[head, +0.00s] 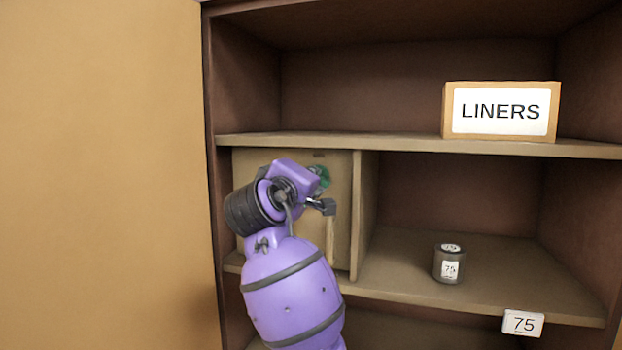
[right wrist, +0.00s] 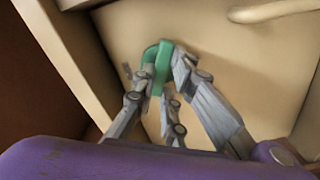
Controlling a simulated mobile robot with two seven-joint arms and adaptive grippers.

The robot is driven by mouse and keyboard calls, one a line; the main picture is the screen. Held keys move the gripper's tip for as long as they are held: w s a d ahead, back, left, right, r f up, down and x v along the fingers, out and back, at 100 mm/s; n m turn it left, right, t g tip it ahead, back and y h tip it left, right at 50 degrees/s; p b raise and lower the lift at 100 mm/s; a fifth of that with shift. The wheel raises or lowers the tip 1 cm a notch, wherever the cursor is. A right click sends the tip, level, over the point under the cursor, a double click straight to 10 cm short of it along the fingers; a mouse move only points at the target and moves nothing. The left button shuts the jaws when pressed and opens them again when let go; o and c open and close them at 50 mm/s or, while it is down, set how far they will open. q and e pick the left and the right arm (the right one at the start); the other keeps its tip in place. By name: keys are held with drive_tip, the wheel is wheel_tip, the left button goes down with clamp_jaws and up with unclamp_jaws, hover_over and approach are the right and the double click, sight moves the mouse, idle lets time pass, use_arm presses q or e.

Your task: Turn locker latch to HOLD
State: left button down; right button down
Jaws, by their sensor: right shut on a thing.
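The green locker latch (head: 323,176) sits on the beige locker door (head: 342,215) in the cabinet's middle row. It also shows in the right wrist view (right wrist: 158,62), where its upper part is clear and its lower part is between my fingers. My right gripper (right wrist: 161,76) is shut on this latch. In the head view my purple right arm and wrist hide much of the door and latch, and one grey finger shows beside the latch. No HOLD marking is readable in either view. My left gripper is not in view.
A pale bar handle (right wrist: 275,10) is on the door near the latch. A grey canister (head: 449,264) labelled 75 stands on the open shelf to the right.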

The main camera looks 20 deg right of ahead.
drive_tip(key=n, duration=0.5)
drive_tip(key=shift+a+f+n, duration=0.1)
drive_tip(key=shift+n, duration=0.2)
idle(0.4)
drive_tip(key=c, duration=1.8)
unclamp_jaws()
drive_tip(key=v, duration=1.2)
